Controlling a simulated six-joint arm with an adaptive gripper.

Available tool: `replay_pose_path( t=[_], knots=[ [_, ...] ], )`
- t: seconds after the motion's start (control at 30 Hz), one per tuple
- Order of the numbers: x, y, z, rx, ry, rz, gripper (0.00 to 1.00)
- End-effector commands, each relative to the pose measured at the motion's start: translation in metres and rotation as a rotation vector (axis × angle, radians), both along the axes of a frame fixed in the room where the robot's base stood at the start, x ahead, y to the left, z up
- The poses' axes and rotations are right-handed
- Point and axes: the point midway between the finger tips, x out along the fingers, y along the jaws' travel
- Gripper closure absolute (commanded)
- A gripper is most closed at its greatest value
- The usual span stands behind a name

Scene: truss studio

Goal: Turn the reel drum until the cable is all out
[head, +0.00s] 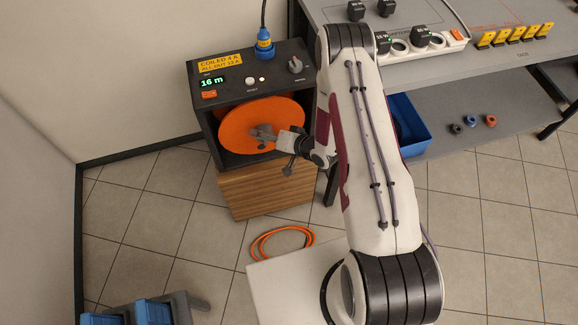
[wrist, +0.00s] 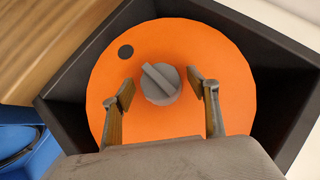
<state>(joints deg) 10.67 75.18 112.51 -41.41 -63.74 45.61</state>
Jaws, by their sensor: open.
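The reel drum (head: 240,132) is a round orange disc inside a dark box on a wooden cabinet. In the wrist view the orange drum (wrist: 160,60) has a grey knob (wrist: 160,84) with a raised bar at its middle and a dark round spot (wrist: 126,51) near its upper left rim. My gripper (wrist: 164,90) is open, with one finger on each side of the knob and a gap to it. In the head view my gripper (head: 262,136) is in front of the drum and hides its centre. An orange cable (head: 282,240) lies coiled on the floor.
A green display (head: 212,83) on the box reads 16 m, below a yellow label (head: 219,63) about coiled and all-out ratings. A blue plug (head: 264,45) sits on top. A grey bench (head: 500,70) with chargers and a blue bin (head: 408,125) stands at right.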

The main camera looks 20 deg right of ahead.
Motion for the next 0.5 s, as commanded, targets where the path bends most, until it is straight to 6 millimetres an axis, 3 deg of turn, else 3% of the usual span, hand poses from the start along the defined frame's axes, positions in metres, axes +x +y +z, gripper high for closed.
replay_pose_path(
  t=[0.5],
  knots=[
    [0.0,0.0029,0.0018,-0.231,0.0,0.002,0.41]
  ],
)
